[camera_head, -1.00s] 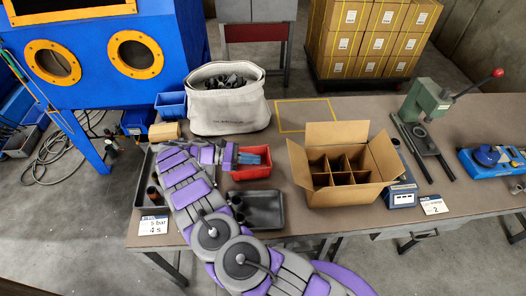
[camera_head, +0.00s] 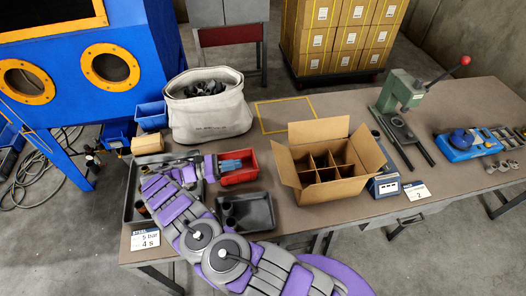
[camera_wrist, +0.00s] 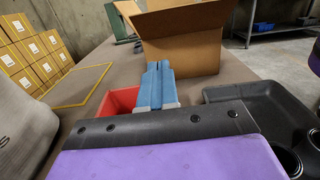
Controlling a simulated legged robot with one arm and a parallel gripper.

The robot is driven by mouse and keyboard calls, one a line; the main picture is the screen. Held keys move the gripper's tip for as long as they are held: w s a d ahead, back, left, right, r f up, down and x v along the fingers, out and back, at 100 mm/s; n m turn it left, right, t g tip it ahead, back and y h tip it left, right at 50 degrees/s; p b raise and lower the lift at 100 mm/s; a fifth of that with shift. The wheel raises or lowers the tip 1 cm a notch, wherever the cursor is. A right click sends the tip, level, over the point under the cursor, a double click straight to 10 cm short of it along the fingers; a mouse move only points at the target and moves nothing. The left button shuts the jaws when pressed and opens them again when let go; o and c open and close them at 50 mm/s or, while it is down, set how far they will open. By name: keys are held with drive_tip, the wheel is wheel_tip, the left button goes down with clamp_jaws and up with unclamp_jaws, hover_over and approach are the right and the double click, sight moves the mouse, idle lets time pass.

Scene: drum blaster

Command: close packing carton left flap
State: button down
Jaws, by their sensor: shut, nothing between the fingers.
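An open brown packing carton (camera_head: 310,190) with inner dividers stands on the workbench in the head view. Its left flap (camera_head: 281,165) slants outward and up on the left side. The back flap (camera_head: 318,131) and right flap (camera_head: 367,148) also stand open. My gripper (camera_head: 233,162) has blue fingers, shut and empty, over the red bin to the left of the carton and apart from it. In the wrist view the blue fingers (camera_wrist: 155,84) point toward the carton (camera_wrist: 185,50), whose side fills the top middle.
A red bin (camera_head: 240,177) lies under my gripper. A dark tray (camera_head: 262,218) with cylinders sits in front of it. A cream sack (camera_head: 208,122) stands behind. A blue-grey device (camera_head: 385,186) and a green press (camera_head: 400,95) are right of the carton.

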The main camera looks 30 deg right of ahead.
sight(275, 151)
drive_tip(key=shift+s+d+r+p, duration=0.15)
drive_tip(key=shift+d+r+p, duration=0.2)
drive_tip(key=shift+d, duration=0.1)
drive_tip(key=shift+x, duration=1.45)
drive_tip(key=shift+s+d+r+b, duration=0.1)
drive_tip(key=shift+s+d+r, duration=0.35)
drive_tip(key=shift+d, duration=0.7)
drive_tip(key=shift+s+d+r+b, duration=0.2)
drive_tip(key=shift+d+r, duration=0.4)
drive_tip(key=shift+d, duration=0.55)
drive_tip(key=shift+s+d+r+b, duration=0.1)
drive_tip(key=shift+s+d+r, duration=0.35)
drive_tip(key=shift+d, duration=0.65)
drive_tip(key=shift+r, duration=0.2)
drive_tip(key=shift+r+p, duration=0.15)
drive_tip(key=shift+p, duration=0.15)
drive_tip(key=shift+d+y, duration=0.15)
drive_tip(key=shift+y, duration=0.45)
